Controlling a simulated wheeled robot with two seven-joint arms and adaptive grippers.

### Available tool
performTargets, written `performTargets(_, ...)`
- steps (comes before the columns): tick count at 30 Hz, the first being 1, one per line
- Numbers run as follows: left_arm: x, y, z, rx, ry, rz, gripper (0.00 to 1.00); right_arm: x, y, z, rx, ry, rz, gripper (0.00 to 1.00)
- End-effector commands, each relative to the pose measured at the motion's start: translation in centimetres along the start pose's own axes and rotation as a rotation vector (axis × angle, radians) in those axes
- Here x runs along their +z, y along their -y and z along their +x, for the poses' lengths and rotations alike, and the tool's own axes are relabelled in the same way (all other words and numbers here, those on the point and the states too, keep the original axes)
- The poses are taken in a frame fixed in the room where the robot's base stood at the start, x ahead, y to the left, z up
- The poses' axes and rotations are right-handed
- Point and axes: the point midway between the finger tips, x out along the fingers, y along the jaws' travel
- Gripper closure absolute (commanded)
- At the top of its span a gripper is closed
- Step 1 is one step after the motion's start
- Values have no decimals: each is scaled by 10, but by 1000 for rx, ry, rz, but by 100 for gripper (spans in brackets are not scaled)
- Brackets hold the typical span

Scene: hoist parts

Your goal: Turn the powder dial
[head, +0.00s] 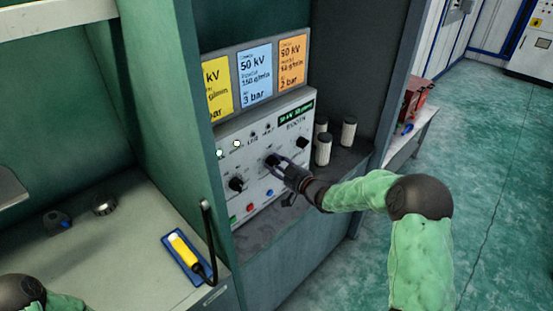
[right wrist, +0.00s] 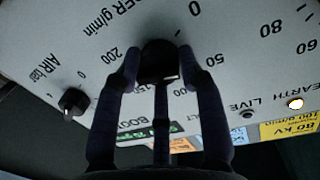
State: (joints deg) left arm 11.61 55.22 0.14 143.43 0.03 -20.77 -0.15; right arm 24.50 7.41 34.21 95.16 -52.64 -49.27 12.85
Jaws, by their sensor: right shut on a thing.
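The powder dial (head: 271,160) is the middle black knob on the white control panel (head: 256,203). In the right wrist view, which shows the panel upside down, the powder dial (right wrist: 158,56) sits inside a scale with 0, 50 and 200 readable and "g/min" lettering beside it. My right gripper (head: 281,167) is at the panel. In the wrist view its fingers (right wrist: 158,68) are shut on the dial, one on each side. The dial's pointer direction is not clear. My left gripper is out of view; only part of my left arm shows at the lower left.
Another black knob (head: 236,184) is left of the powder dial, and the air knob (head: 302,142) is right. Yellow (head: 217,88), blue (head: 256,74) and orange (head: 292,62) setting cards hang above. A cabinet wall rises left.

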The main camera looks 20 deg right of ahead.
Motion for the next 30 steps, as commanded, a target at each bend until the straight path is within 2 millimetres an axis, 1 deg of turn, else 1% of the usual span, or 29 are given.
performTargets(1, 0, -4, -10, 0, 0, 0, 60, 0, 0, -1, -4, 13, 49, 93)
performTargets(3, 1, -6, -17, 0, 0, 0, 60, 0, 0, -1, -8, 19, 116, 93)
performTargets(18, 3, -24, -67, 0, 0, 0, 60, 0, 0, -1, -43, 56, 589, 93)
performTargets(30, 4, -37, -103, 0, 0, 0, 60, 1, 0, -1, -72, 85, 966, 93)
